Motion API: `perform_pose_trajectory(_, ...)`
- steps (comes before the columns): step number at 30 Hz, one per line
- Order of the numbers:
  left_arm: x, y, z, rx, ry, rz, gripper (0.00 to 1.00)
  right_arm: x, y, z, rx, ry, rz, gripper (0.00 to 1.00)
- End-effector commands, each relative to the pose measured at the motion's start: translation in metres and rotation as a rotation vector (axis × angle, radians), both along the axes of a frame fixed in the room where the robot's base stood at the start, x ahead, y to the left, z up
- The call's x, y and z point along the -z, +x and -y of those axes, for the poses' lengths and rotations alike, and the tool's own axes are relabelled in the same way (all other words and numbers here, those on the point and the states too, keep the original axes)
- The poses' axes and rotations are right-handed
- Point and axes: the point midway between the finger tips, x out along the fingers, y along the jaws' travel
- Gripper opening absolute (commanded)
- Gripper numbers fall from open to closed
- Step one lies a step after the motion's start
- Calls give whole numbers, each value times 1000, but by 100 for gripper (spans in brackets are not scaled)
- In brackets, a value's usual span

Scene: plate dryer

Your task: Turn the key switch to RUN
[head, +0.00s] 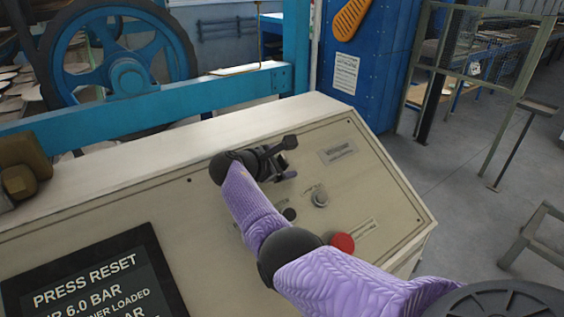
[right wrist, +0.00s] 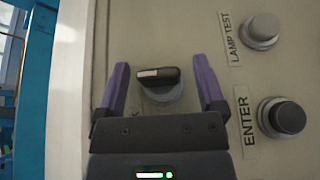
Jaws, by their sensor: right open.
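The key switch (right wrist: 162,84) is a black key-shaped handle with a white mark, on a grey round base in the cream panel. The right wrist view shows it between the two purple fingers of my right gripper (right wrist: 161,75). The fingers are apart, one on each side of the handle, with gaps visible. A label below the switch is mostly covered by my gripper. In the head view my right gripper (head: 282,160) is over the upper part of the sloped panel and hides the switch. My left gripper is not in view.
The panel (head: 190,215) also carries an ENTER button (right wrist: 286,117), a LAMP TEST button (right wrist: 263,29), a red button (head: 342,243) under my right arm, and a display (head: 90,285) at lower left. A blue handwheel (head: 125,75) stands behind.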

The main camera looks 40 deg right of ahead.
Motion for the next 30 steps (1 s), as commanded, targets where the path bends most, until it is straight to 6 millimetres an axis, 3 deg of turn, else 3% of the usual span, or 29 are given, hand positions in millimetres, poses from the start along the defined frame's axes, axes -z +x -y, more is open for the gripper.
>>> perform_pose_trajectory(4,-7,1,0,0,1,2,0,-8,-1,-10,-1,-1,2,88)
perform_pose_trajectory(12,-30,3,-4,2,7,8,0,-34,-9,-71,-2,1,2,88)
perform_pose_trajectory(15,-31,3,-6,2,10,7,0,-38,-10,-85,-2,1,1,88)
perform_pose_trajectory(30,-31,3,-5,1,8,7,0,-39,-11,-90,0,0,0,88)
